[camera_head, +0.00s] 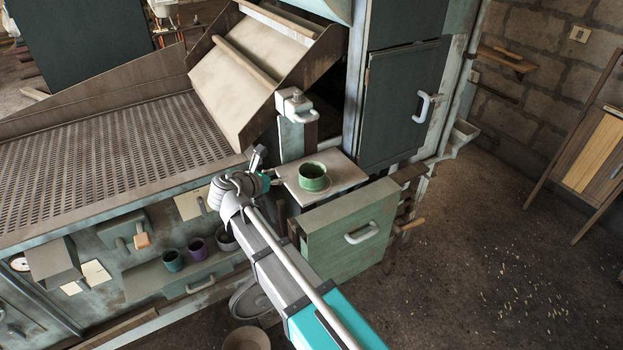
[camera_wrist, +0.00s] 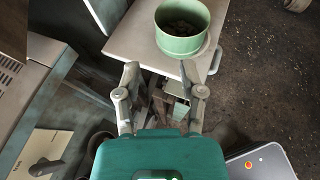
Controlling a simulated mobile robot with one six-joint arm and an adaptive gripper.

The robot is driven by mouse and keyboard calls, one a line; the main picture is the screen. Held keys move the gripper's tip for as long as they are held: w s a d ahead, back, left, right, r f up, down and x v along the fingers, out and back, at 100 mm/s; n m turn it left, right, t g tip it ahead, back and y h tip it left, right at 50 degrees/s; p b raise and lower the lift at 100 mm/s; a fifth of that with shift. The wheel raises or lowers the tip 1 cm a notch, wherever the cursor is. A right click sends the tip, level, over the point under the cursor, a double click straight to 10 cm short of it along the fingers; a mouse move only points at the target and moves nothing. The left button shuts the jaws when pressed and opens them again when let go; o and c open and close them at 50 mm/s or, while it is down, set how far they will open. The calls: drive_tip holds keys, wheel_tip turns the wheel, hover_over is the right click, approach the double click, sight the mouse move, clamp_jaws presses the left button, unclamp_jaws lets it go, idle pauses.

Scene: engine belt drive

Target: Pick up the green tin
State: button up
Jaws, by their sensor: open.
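The green tin (camera_head: 313,183) stands upright and open-topped on a small pale shelf (camera_head: 345,178) of the machine. In the wrist view the tin (camera_wrist: 181,46) sits beyond my fingertips, slightly right of centre, with some dark contents inside. My gripper (camera_wrist: 160,80) is open and empty, its two fingers spread apart and pointing toward the shelf's near edge. In the head view my gripper (camera_head: 270,180) is just left of the tin, partly hidden by my own wrist. The fingers are not around the tin.
A grey tap-like fitting (camera_head: 296,104) on a post rises behind the shelf. A green drawer front (camera_head: 350,235) with a handle lies below it.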

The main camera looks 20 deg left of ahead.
sight(300, 168)
drive_tip(key=shift+a, duration=0.1)
idle(0.3)
drive_tip(key=b+x, duration=0.3)
drive_tip(key=x, duration=0.3)
drive_tip(key=shift+w+f, duration=0.25)
drive_tip(key=shift+w, duration=0.1)
drive_tip(key=shift+w+d+f, duration=0.2)
drive_tip(key=shift+w+d, duration=0.1)
drive_tip(key=shift+w, duration=0.35)
drive_tip(key=shift+b+x, duration=0.95)
drive_tip(key=shift+x, duration=1.8)
drive_tip(key=shift+a, duration=0.1)
drive_tip(key=shift+r, duration=0.1)
